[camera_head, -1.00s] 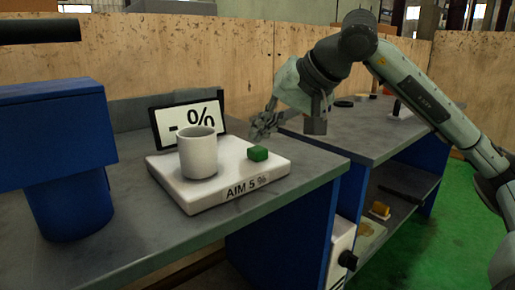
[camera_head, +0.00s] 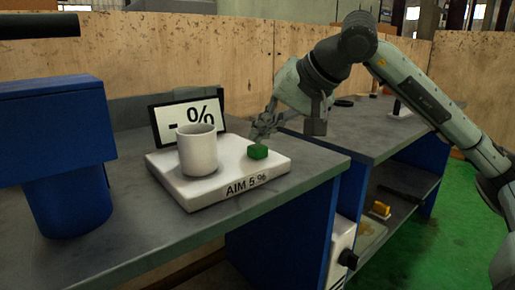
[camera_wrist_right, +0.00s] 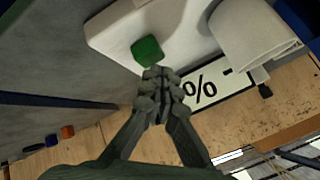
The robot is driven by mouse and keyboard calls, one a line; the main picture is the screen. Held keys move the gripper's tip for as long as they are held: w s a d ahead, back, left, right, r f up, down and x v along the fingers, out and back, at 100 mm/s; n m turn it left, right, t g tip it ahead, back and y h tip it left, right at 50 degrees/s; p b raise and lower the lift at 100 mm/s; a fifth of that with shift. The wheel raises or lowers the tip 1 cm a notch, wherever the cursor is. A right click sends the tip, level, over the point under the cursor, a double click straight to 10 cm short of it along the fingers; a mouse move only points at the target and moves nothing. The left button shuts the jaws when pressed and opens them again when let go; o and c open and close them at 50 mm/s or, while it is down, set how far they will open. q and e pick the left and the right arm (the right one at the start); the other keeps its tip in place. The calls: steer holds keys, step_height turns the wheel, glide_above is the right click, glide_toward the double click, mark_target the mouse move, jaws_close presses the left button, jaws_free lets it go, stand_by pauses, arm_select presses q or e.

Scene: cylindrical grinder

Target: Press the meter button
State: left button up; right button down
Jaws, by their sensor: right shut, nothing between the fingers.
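The meter is a white slab (camera_head: 215,192) marked "AIM 5 %" on the grey bench. Its green button (camera_head: 257,152) sits on the right part of its top; it also shows in the right wrist view (camera_wrist_right: 147,50). A display (camera_head: 205,113) reading "- %" stands behind. A white cup (camera_head: 198,152) stands on the slab, left of the button. My right gripper (camera_head: 257,137) is shut and empty, its fingertips just above and behind the button. In the wrist view the fingertips (camera_wrist_right: 157,75) overlap the button's lower edge; I cannot tell whether they touch. My left gripper is not in view.
A blue machine part (camera_head: 60,150) stands at the left on the bench. A second bench (camera_head: 375,130) with small objects lies behind right, with shelves (camera_head: 405,185) below. A plywood wall (camera_head: 270,60) closes the back. The bench right of the slab is clear.

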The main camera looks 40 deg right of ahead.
mark_target(261, 147)
steer(key=shift+f+b, duration=0.55)
steer(key=shift+f, duration=0.2)
stand_by(0.7)
stand_by(0.3)
steer(key=shift+r+p, duration=1.05)
step_height(261, 147, up, 5)
steer(key=p, duration=0.5)
stand_by(0.5)
